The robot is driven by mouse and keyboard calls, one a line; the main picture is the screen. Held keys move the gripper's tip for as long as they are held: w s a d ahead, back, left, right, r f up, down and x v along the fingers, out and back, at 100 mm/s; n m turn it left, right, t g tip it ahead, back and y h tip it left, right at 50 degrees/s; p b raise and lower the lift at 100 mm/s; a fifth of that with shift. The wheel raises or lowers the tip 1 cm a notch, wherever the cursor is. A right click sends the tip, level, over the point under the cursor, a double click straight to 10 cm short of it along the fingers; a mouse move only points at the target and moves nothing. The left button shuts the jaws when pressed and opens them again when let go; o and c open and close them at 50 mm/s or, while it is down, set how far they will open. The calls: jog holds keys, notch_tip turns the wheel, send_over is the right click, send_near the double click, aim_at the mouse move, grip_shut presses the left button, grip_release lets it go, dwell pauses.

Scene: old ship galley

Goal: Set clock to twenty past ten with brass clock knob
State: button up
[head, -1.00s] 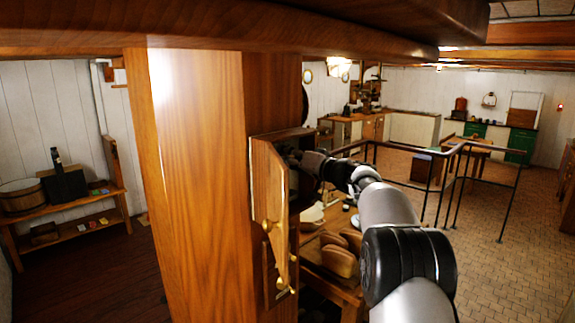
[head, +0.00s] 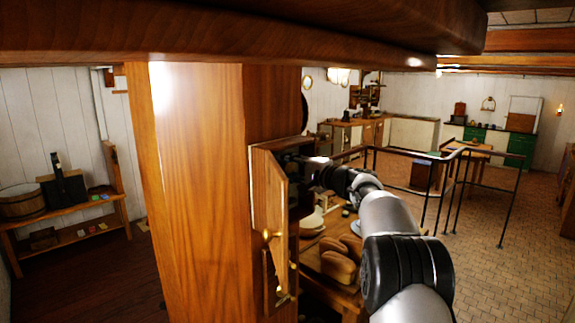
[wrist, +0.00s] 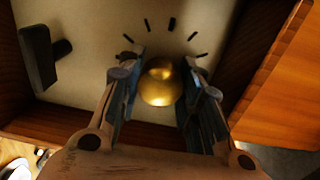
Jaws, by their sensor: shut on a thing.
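The brass clock knob (wrist: 161,82) is a round golden knob on a pale clock face (wrist: 85,88) in the wrist view. Several dark tick marks arc around its far side. My gripper (wrist: 160,92) has its two fingers pressed on either side of the knob. A dark block-like piece (wrist: 40,57) stands out from the face at the left; I cannot tell if it is a clock hand. In the head view my arm reaches into an open wooden case, where the clock face is hidden. No full set of hands shows, so the time cannot be read.
The case's wooden door (head: 269,205) stands open beside the thick wooden pillar (head: 195,190). Wooden case walls close in around the gripper. Below is a wooden table (head: 338,287) with dishes. A metal railing (head: 425,153) stands behind my arm.

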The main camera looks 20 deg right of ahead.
jog(key=m+p, duration=0.3)
jog(key=m, duration=0.3)
jog(key=shift+r, duration=0.15)
jog(key=m+p, duration=0.2)
jog(key=m, duration=0.3)
jog(key=shift+m+y+p, duration=0.3)
jog(key=shift+p, duration=0.1)
jog(key=o, duration=1.1)
jog(key=shift+f, duration=0.2)
jog(key=shift+s, duration=0.1)
jog(key=v, duration=1.2)
